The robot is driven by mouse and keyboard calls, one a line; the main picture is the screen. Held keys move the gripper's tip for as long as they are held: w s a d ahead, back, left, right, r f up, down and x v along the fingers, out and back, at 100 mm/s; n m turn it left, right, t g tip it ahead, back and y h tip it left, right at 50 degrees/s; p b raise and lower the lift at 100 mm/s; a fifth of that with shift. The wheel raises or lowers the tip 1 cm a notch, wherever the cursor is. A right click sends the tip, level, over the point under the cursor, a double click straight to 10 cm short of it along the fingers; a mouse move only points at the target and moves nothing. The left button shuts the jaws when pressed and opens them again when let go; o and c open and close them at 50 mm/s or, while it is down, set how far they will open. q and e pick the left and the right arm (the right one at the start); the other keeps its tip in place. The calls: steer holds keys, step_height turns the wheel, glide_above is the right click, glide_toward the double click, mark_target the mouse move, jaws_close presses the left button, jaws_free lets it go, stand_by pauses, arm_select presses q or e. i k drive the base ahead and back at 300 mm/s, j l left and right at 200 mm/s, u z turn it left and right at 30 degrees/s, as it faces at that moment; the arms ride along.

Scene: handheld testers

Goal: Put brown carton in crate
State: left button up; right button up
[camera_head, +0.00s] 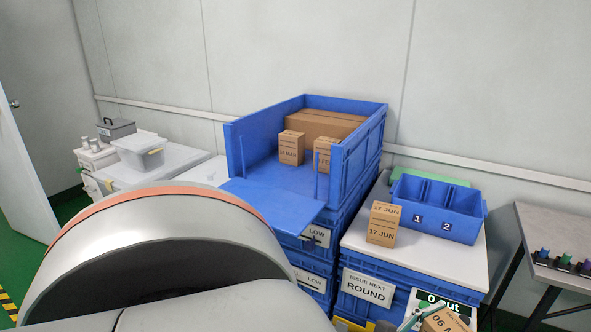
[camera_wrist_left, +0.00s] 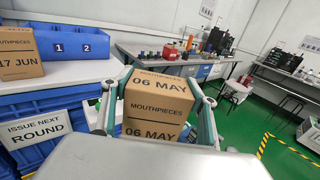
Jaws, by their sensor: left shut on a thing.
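My left gripper (camera_wrist_left: 158,98) is shut on a brown carton (camera_wrist_left: 158,112) labelled "MOUTHPIECES 06 MAY", with a finger on each side. In the head view this carton (camera_head: 446,320) shows only partly at the bottom edge. It is held in front of the white-topped stand, right of the "ISSUE NEXT ROUND" sign. The blue crate (camera_head: 350,160) stands on stacked blue crates at the centre, its front flap (camera_head: 262,203) folded down. Two small brown cartons and a larger brown box are inside it. My right gripper is not in view.
A brown carton (camera_head: 382,223) marked "17 JUN" stands on the white top (camera_head: 440,262), beside a blue bin (camera_head: 465,222) numbered 1 and 2. My large pale arm link covers the lower left.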

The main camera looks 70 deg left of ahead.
mark_target(291, 181)
steer(key=k+j, duration=0.3)
steer(key=j, duration=0.15)
steer(key=k+j+u, duration=0.15)
steer(key=k+j, duration=0.45)
steer(key=j, duration=0.3)
steer(key=k+u, duration=0.05)
